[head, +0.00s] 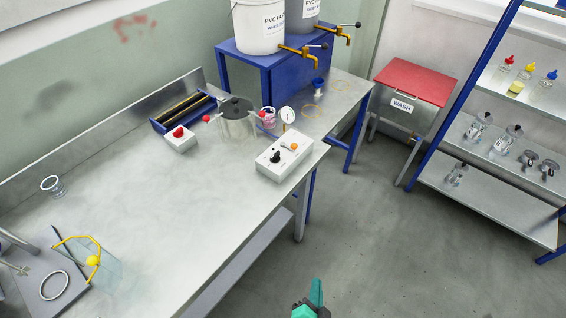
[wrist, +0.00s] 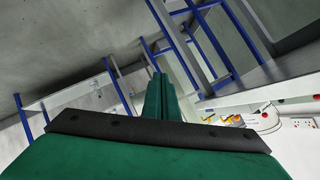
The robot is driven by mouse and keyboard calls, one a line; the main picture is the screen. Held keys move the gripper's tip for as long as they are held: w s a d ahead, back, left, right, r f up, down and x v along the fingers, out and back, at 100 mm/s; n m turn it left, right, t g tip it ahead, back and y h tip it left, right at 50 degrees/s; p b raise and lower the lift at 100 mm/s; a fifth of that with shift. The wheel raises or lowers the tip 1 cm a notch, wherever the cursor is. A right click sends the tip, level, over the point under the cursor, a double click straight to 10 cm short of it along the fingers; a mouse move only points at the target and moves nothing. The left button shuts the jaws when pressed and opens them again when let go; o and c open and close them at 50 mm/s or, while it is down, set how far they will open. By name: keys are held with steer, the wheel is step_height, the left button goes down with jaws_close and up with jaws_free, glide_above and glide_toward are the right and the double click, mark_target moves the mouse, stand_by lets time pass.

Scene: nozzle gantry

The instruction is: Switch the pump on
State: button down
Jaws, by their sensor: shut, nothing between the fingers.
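On the metal bench (head: 130,215) stands a white control box (head: 285,157) with a black knob (head: 275,157) and an orange-tipped lever or knob (head: 294,146). Farther left is a smaller white box (head: 181,138) with a red button or knob on top (head: 178,132). I cannot tell which of these switches the pump, nor read any on or off mark. Between and behind them is a clear chamber with a dark lid (head: 236,112), next to a round dial gauge (head: 287,115). My gripper (head: 316,284) is shut and empty, over the floor in front of the bench; its fingers (wrist: 160,97) show in the wrist view.
A blue stand (head: 268,62) with tapped buckets is at the back. A red-topped wash unit (head: 416,82) and a blue-framed shelf (head: 480,150) stand right. A clear vessel with a yellow handle (head: 97,268) is at the bench's near left. The floor (head: 370,215) before the bench is clear.

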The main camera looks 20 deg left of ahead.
steer(key=w+a+r+m+g+y, duration=0.1)
steer(key=w+a+r+y, duration=0.15)
steer(key=w, duration=0.55)
steer(key=w+a+r+g+y, duration=0.1)
steer(key=w+a+r+y, duration=0.15)
steer(key=w, duration=0.55)
steer(key=w+a+r+n+g+y, duration=0.1)
steer(key=w+r+g+y, duration=0.1)
steer(key=r, duration=0.7)
steer(key=w+r+n+g+y, duration=0.2)
steer(key=w+r+y, duration=0.3)
steer(key=r, duration=0.5)
steer(key=shift+a+g, duration=0.4)
glide_toward(274, 159)
steer(key=x, duration=0.5)
steer(key=shift+a, duration=0.1)
steer(key=shift+w+a, duration=0.15)
steer(key=shift+a, duration=0.25)
